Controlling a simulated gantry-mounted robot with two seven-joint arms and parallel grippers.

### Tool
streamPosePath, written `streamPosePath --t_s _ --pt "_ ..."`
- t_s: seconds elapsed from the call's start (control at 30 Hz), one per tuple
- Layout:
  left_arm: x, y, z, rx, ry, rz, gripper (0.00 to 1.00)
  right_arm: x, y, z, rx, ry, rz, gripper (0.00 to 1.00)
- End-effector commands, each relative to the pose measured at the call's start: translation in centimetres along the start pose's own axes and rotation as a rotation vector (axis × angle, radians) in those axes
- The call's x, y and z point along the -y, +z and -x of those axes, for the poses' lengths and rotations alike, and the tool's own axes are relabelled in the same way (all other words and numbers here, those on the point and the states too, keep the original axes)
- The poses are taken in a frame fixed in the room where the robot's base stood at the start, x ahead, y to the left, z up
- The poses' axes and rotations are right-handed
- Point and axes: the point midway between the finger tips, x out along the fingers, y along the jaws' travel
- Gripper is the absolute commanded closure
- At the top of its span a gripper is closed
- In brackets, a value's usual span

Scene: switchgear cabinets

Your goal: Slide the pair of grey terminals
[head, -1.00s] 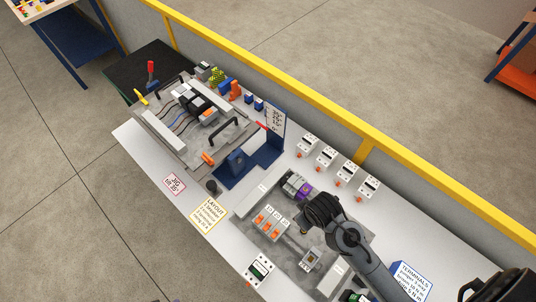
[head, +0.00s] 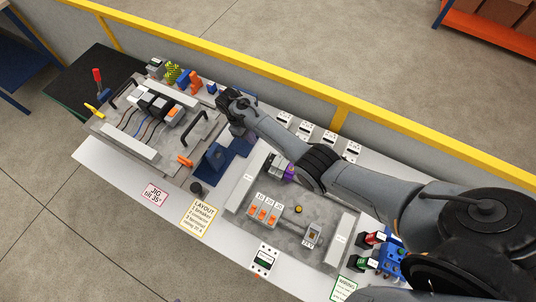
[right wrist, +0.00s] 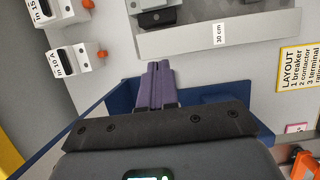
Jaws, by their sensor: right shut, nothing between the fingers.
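My right gripper (head: 240,130) is over the blue stand in the head view, its fingertips partly hidden by the hand. In the right wrist view its two fingers (right wrist: 158,68) are together, with nothing between them. Small grey modules (head: 271,164) sit beside a purple one (head: 289,173) on the near mounting plate, partly behind my right arm. Another grey block (head: 155,67) stands at the back left beside yellow-green blocks. I cannot tell which grey pieces are the pair of terminals. My left gripper is not in view.
The blue stand (head: 238,145) lies between the near mounting plate (head: 246,207) and the left panel with black handles (head: 205,122). White breakers (head: 307,131) line the back edge. A yellow rail (head: 270,80) runs behind the table.

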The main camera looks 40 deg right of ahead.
Motion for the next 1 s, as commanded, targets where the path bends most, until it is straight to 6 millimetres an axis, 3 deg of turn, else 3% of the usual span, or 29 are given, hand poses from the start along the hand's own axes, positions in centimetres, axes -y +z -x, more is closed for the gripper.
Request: streamPosePath --t_s 0.1,0.27,0.47,0.8,0.87,1.0 --pt "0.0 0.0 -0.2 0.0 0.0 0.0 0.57 -0.3 -0.3 0.7 0.024 -0.011 0.009 1.0" --pt "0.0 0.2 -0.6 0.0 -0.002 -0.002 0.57 -0.4 -0.3 0.0 0.035 -0.016 0.014 1.0" --pt "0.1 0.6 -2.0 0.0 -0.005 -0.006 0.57 -0.3 -0.3 -2.9 0.035 -0.016 0.013 1.0" --pt "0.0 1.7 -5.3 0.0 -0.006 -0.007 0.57 -0.3 -0.1 -9.5 0.034 -0.015 0.012 1.0" --pt "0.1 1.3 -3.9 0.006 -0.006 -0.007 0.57 -0.3 0.9 -8.8 0.035 -0.015 0.012 1.0" --pt "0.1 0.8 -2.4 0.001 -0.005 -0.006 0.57 -0.3 2.3 -9.3 0.034 -0.014 0.012 1.0"
